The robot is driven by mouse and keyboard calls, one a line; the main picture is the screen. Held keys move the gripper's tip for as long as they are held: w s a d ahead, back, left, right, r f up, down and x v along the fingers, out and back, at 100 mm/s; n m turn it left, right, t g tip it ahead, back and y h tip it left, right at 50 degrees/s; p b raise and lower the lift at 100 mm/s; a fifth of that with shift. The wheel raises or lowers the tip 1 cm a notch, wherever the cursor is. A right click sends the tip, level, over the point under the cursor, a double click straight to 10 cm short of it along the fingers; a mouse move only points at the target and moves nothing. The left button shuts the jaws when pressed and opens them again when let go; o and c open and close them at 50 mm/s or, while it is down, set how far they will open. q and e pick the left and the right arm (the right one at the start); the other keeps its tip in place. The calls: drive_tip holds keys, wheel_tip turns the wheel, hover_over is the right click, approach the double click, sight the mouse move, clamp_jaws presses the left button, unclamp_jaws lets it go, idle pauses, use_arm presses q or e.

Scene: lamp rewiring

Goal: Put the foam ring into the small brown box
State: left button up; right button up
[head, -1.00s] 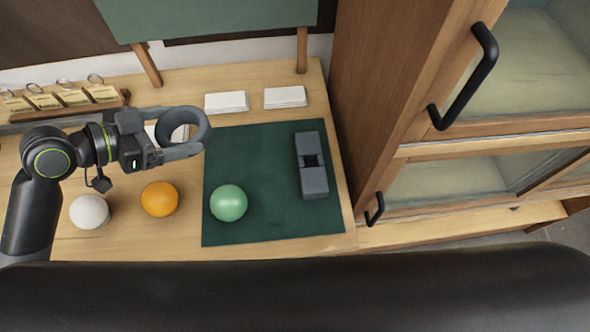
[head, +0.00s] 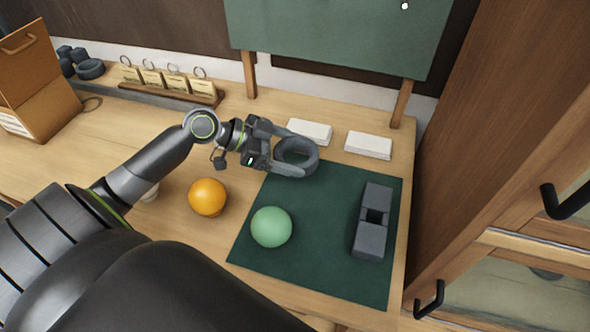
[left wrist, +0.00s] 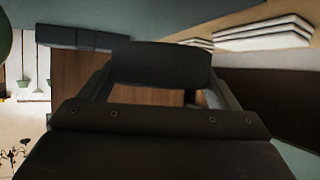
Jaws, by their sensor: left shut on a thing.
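The foam ring (head: 314,152) is dark grey and held in the air above the back left corner of the green mat. My left gripper (head: 291,158) is shut on it, with the fingers at the ring's near left side. In the left wrist view, the ring's edge (left wrist: 160,65) shows as a dark band between the fingers. A brown box (head: 60,112) with a raised panel and a handle stands at the far left of the table, well away from the ring. Its inside is mostly hidden. My right gripper is not in view.
An orange ball (head: 208,197) and a green ball (head: 271,227) lie in front of the gripper. A grey block (head: 372,240) lies on the green mat (head: 320,268). A card rack (head: 190,97) stands at the back, with dark weights (head: 91,68) beside it. White stacks (head: 369,145) lie behind the mat.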

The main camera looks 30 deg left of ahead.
use_arm(q)
drive_tip(key=shift+f, duration=2.15)
drive_tip(key=o, duration=0.5)
drive_tip(key=shift+f, duration=0.15)
drive_tip(key=o, duration=0.3)
drive_tip(key=shift+o, duration=0.2)
drive_tip(key=shift+r, duration=0.2)
